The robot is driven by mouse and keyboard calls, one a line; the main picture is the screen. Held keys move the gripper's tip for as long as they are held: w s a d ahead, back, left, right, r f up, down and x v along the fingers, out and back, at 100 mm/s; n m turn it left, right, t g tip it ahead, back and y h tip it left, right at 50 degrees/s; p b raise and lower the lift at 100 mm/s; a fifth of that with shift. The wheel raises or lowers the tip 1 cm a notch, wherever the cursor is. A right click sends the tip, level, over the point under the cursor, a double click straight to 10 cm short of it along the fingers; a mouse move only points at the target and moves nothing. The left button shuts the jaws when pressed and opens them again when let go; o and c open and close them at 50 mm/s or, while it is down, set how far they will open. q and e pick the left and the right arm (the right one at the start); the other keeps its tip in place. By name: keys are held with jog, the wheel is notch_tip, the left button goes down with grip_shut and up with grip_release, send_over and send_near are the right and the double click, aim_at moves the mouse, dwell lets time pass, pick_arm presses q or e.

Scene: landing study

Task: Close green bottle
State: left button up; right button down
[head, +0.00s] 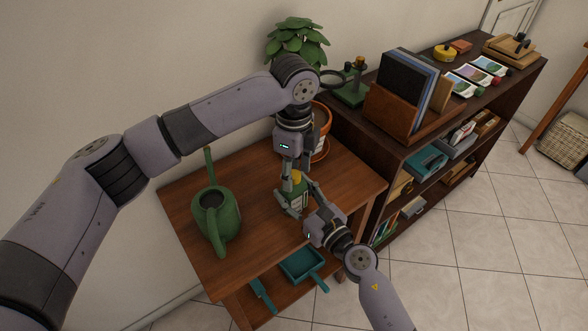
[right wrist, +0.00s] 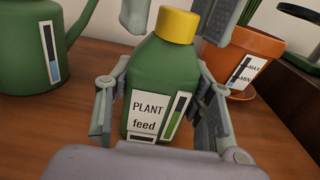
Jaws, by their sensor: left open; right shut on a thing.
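The green bottle (head: 297,196) stands on the wooden table, and the right wrist view shows its "PLANT feed" label (right wrist: 146,115). A yellow cap (right wrist: 180,25) sits on top of the bottle; I cannot tell how tight it is. My right gripper (head: 302,198) is shut on the bottle's body, with one finger on each side in the right wrist view. My left gripper (head: 294,177) points down from above, open, with its fingers on either side of the cap (head: 295,176). In the right wrist view gaps show between these fingers and the cap.
A green watering can (head: 228,222) stands left of the bottle on the table (head: 262,252). A potted plant (head: 318,137) stands behind. A dark shelf unit (head: 352,134) adjoins at right. A teal dustpan (head: 303,265) lies on the lower shelf. The table's front is clear.

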pick_arm(q)
notch_tip(320, 180, up, 12)
dwell(0.6)
pick_arm(e)
jog(key=c, duration=0.7)
grip_release()
jog(key=v, duration=1.2)
pick_arm(q)
jog(key=shift+f, duration=0.1)
